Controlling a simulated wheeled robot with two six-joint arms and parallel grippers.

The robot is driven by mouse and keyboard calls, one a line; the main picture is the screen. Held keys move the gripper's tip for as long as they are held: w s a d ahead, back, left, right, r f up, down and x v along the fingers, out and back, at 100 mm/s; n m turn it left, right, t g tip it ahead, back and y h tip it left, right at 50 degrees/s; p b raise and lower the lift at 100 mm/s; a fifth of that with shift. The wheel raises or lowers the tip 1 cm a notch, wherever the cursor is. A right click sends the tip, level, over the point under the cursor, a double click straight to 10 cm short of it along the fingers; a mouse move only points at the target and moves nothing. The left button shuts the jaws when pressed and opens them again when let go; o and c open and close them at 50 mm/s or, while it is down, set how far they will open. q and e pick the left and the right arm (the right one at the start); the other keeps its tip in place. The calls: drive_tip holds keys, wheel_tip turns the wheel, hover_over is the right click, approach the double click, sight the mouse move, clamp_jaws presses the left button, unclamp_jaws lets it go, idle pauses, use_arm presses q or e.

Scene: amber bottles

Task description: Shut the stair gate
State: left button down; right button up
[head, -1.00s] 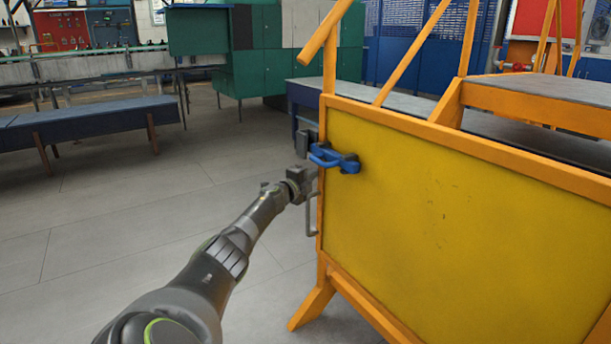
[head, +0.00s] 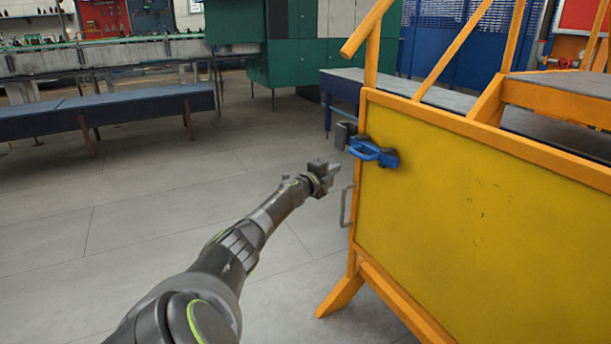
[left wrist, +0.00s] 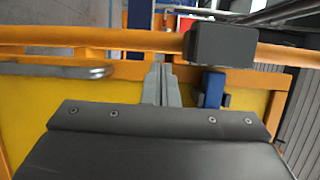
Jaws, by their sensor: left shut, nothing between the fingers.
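The yellow gate panel (head: 470,215) in its orange frame stands upright on the right of the head view. A blue latch handle (head: 374,152) sits at its upper left corner, with a dark grey block (head: 342,134) just beyond the edge. A grey bar handle (head: 345,207) sticks out behind the left edge. My left gripper (head: 332,170) is just left of that edge, shut and empty. In the left wrist view its closed fingers (left wrist: 161,86) point at the frame, between the bar handle (left wrist: 60,71) and the blue latch (left wrist: 212,90). The right gripper is out of view.
Orange stairs with a grey tread (head: 565,95) and rails stand behind the panel. A splayed orange foot (head: 342,296) rests on the floor. A long blue bench (head: 105,108) is at the back left. The grey floor (head: 150,220) left of the panel is clear.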

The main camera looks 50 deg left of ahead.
use_arm(q)
drive_tip(key=s+a+b, duration=0.1)
drive_tip(key=s, duration=0.7)
drive_tip(key=shift+a+f+b, duration=0.25)
drive_tip(key=shift+f+b, duration=0.15)
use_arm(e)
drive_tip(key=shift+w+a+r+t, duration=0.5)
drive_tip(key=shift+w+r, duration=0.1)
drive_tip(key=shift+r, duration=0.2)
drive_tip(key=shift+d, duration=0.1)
